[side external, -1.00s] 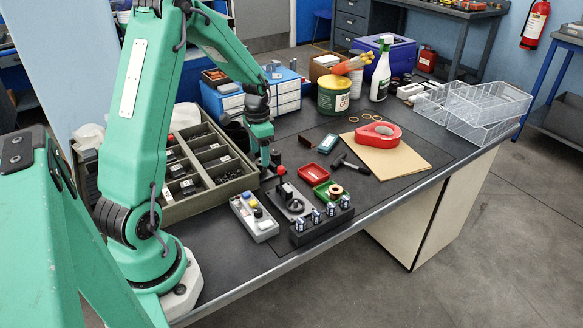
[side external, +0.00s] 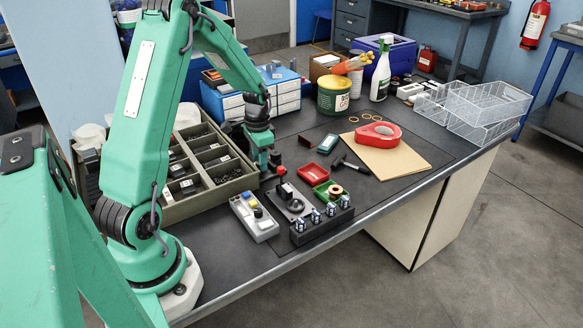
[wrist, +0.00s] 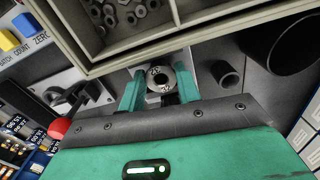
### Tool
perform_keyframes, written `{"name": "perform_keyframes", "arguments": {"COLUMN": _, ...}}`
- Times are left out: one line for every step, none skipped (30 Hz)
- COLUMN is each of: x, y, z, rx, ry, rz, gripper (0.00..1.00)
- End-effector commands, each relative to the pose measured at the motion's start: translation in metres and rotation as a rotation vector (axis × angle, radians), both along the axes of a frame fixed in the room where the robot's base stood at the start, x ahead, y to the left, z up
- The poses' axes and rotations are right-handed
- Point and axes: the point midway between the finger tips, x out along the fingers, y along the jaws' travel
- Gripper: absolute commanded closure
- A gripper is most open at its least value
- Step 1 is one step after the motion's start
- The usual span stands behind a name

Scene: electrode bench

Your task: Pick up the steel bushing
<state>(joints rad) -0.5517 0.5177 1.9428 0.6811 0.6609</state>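In the side view my gripper (side external: 268,162) is low over the bench, beside the right edge of the parts bin, and hides the bushing there.
The sectioned parts bin (side external: 215,196) stands close left of my gripper. A red-knobbed lever (side external: 281,171), a button box (side external: 254,219) and a dark electrode block (side external: 322,226) stand in front. A dark short tube (wrist: 226,74) lies beside the right finger.

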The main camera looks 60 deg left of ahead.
Motion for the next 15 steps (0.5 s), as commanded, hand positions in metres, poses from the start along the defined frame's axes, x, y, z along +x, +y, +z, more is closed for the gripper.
{"name": "perform_keyframes", "arguments": {"x": 0.0, "y": 0.0001, "z": 0.0, "rx": 0.0, "ry": 0.0, "rz": 0.0, "gripper": 0.9}}
{"name": "perform_keyframes", "arguments": {"x": 0.0, "y": 0.0001, "z": 0.0, "rx": 0.0, "ry": 0.0, "rz": 0.0, "gripper": 0.91}}
{"name": "perform_keyframes", "arguments": {"x": 0.0001, "y": 0.0002, "z": 0.0002, "rx": 0.0, "ry": 0.0, "rz": 0.0, "gripper": 0.91}}
{"name": "perform_keyframes", "arguments": {"x": 0.0001, "y": 0.0002, "z": 0.0002, "rx": 0.0, "ry": 0.0, "rz": 0.0, "gripper": 0.91}}
{"name": "perform_keyframes", "arguments": {"x": 0.0001, "y": 0.0002, "z": 0.0002, "rx": 0.0, "ry": 0.0, "rz": 0.0, "gripper": 0.91}}
{"name": "perform_keyframes", "arguments": {"x": 0.0001, "y": 0.0002, "z": 0.0002, "rx": 0.0, "ry": 0.0, "rz": 0.0, "gripper": 0.91}}
{"name": "perform_keyframes", "arguments": {"x": 0.0001, "y": 0.0002, "z": 0.0002, "rx": 0.0, "ry": 0.0, "rz": 0.0, "gripper": 0.91}}
{"name": "perform_keyframes", "arguments": {"x": 0.0001, "y": 0.0002, "z": 0.0002, "rx": 0.0, "ry": 0.0, "rz": 0.0, "gripper": 0.91}}
{"name": "perform_keyframes", "arguments": {"x": 0.0001, "y": 0.0002, "z": 0.0005, "rx": 0.0, "ry": -0.001, "rz": 0.0, "gripper": 0.91}}
{"name": "perform_keyframes", "arguments": {"x": 0.0002, "y": 0.0003, "z": 0.0009, "rx": 0.001, "ry": -0.001, "rz": 0.0, "gripper": 0.91}}
{"name": "perform_keyframes", "arguments": {"x": 0.0002, "y": 0.0003, "z": 0.0014, "rx": 0.001, "ry": -0.001, "rz": 0.0, "gripper": 0.91}}
{"name": "perform_keyframes", "arguments": {"x": 0.0003, "y": 0.0003, "z": 0.0025, "rx": 0.001, "ry": -0.001, "rz": 0.0, "gripper": 0.91}}
{"name": "perform_keyframes", "arguments": {"x": 0.0003, "y": 0.0004, "z": 0.0036, "rx": 0.001, "ry": -0.001, "rz": 0.0, "gripper": 0.91}}
{"name": "perform_keyframes", "arguments": {"x": 0.0003, "y": 0.0004, "z": 0.0049, "rx": 0.001, "ry": -0.001, "rz": 0.0, "gripper": 0.91}}
{"name": "perform_keyframes", "arguments": {"x": 0.0003, "y": 0.0004, "z": 0.0071, "rx": 0.001, "ry": -0.001, "rz": 0.0, "gripper": 0.91}}
